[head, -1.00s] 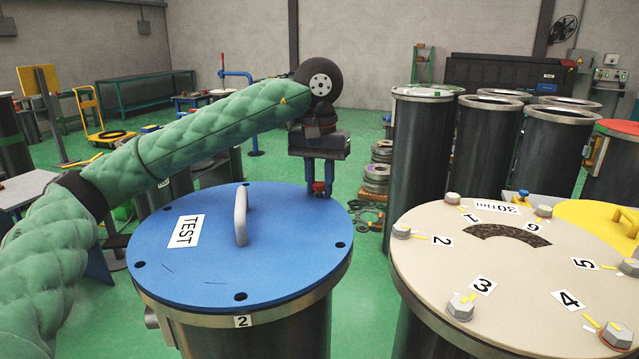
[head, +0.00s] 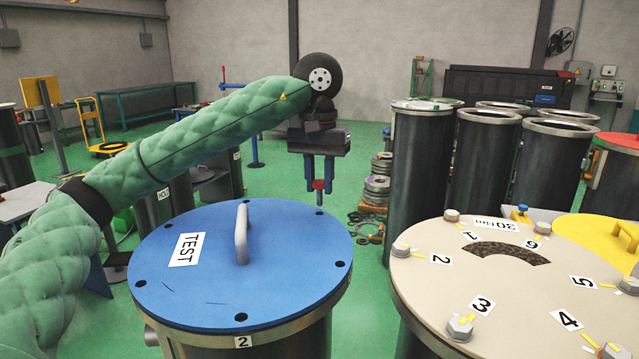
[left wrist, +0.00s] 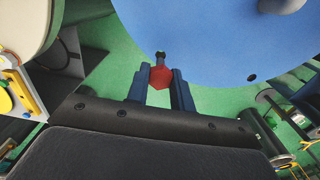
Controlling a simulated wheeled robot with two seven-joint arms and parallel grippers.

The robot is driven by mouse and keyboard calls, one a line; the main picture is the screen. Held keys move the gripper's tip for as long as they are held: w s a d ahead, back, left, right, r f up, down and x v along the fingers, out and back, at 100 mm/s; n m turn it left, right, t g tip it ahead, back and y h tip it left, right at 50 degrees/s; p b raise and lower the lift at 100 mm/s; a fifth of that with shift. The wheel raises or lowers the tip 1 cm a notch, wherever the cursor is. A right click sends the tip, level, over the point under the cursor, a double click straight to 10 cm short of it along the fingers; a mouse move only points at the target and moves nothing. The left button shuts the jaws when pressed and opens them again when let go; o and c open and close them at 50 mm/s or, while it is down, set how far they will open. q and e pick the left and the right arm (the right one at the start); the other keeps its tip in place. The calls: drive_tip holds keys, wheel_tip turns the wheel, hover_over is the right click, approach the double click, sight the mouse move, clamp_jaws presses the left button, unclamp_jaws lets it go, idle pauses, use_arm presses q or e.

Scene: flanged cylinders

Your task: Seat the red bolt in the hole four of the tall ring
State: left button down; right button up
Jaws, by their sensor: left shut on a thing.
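My left gripper (head: 319,190) is shut on the red bolt (head: 319,185). The bolt hangs with its dark shank down, at the far right edge of the blue lid marked TEST (head: 205,290), apparently above it. The blue lid has several dark open rim holes. A tall flanged cylinder (head: 420,180) stands beyond; its flange holes are too small to make out. I cannot tell which ring is meant. My right gripper is out of view.
A beige lid (head: 430,270) with numbered labels and grey bolts stands at the front right. A handle (head: 242,232) rises from the blue lid. Several open cylinders (head: 545,165) stand at the back right. Green floor (head: 365,268) shows between the two lids.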

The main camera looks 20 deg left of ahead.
use_arm(q)
drive_tip(key=shift+r+p, duration=0.55)
drive_tip(key=shift+r, duration=0.85)
